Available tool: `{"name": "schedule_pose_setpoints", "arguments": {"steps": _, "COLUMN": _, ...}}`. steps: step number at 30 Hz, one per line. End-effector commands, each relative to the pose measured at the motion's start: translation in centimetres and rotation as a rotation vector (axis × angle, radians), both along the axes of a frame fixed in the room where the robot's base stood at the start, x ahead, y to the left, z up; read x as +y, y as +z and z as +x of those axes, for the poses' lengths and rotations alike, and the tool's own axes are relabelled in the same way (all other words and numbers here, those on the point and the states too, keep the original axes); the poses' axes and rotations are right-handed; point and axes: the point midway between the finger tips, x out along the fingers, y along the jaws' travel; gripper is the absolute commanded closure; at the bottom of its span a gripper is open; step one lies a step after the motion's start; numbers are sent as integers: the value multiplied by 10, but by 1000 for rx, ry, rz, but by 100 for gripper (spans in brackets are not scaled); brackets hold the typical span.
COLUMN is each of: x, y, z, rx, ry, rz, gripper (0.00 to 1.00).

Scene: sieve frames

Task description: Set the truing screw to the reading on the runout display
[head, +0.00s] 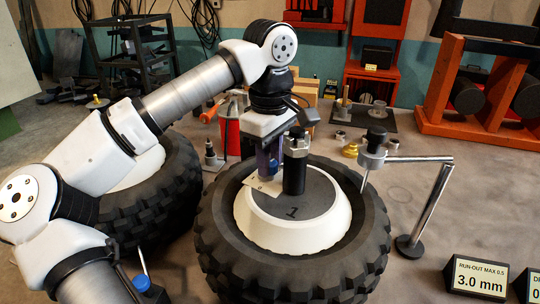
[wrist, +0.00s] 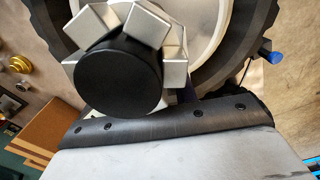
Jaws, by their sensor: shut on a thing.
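The runout display (head: 480,278) at the lower right reads 3.0 mm, under "RUN-OUT MAX 0.5". My gripper (head: 269,166) reaches down over the left part of the tyred wheel's hub, fingers shut beside the central post. A blue knob (head: 275,168), apparently the truing screw's, shows at the fingertips. The fingers largely hide it, so its setting cannot be read. A pale marked card (head: 262,186) lies just below. The post's black cap (wrist: 118,76), ringed by silver blocks, fills the middle of the wrist view. Fingers and knob are hidden there.
The black post (head: 294,178) stands close to the right of my fingers. An indicator stand (head: 428,205) with a black knob is at the tyre's right. A second display (head: 530,290) is cut off. Another tyre (head: 170,195) lies left; small metal parts sit behind.

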Motion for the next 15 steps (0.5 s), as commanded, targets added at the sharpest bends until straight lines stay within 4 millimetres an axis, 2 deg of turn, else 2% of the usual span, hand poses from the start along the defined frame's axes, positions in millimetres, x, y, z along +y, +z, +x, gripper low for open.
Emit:
{"name": "schedule_pose_setpoints", "arguments": {"steps": 2, "x": 0, "y": 0, "z": 0, "rx": -1, "ry": 1, "rz": 0, "gripper": 94}}
{"name": "schedule_pose_setpoints", "arguments": {"steps": 3, "x": 0, "y": 0, "z": 0, "rx": -1, "ry": 2, "rz": 0, "gripper": 66}}
{"name": "schedule_pose_setpoints", "arguments": {"steps": 7, "x": 0, "y": 0, "z": 0, "rx": -1, "ry": 2, "rz": -1, "gripper": 50}}
{"name": "schedule_pose_setpoints", "arguments": {"steps": 15, "x": 0, "y": 1, "z": 0, "rx": -1, "ry": 3, "rz": -1, "gripper": 50}}
